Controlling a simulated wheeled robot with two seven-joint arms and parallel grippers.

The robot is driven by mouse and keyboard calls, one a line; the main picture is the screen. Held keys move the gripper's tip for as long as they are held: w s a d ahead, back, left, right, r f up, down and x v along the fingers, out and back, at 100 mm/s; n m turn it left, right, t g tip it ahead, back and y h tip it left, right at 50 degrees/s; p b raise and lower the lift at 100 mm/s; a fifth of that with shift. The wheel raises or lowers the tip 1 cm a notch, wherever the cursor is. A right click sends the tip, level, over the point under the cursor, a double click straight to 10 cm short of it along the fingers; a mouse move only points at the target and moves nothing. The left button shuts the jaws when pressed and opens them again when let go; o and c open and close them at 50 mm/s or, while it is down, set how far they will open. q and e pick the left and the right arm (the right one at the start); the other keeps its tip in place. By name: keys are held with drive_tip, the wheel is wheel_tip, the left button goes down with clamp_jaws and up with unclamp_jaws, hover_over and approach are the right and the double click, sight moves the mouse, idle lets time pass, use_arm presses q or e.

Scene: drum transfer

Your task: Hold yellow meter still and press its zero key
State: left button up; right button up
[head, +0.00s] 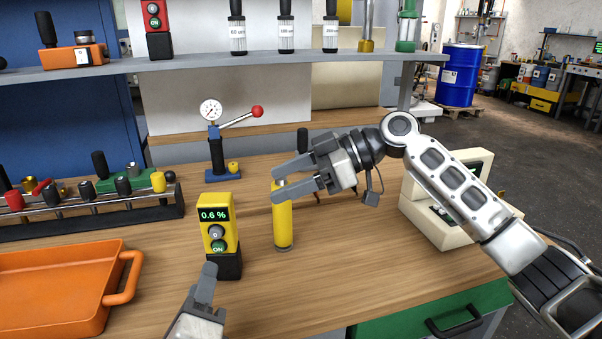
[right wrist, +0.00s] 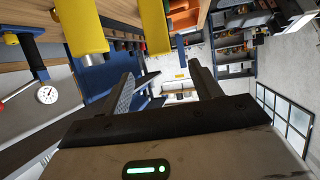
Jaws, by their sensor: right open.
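The yellow meter (head: 230,230) stands upright on a black base on the bench. Its display reads 0.6 %, with a grey "0" key and a green "ON" key below. My left gripper (head: 209,272) is at its lower front, low in the head view; its finger overlaps the black base, and I cannot tell contact or opening. My right gripper (head: 277,187) is open, right of the meter, with its fingers at the top of a yellow cylinder (head: 283,225). In the right wrist view the open jaws (right wrist: 163,80) show nothing between the tips; two yellow bodies hang in from the top.
An orange tray (head: 60,290) lies left of the meter. A gauge press (head: 215,150) with a red-knobbed lever stands behind. A rack (head: 90,205) of several knobs is at the left. A cream device (head: 440,205) sits at the right. Bare wood lies in front of the cylinder.

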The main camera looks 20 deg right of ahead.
sight(216, 208)
drive_tip(key=x, duration=1.3)
drive_tip(key=shift+w+a+f, duration=0.1)
drive_tip(key=shift+a+f, duration=0.05)
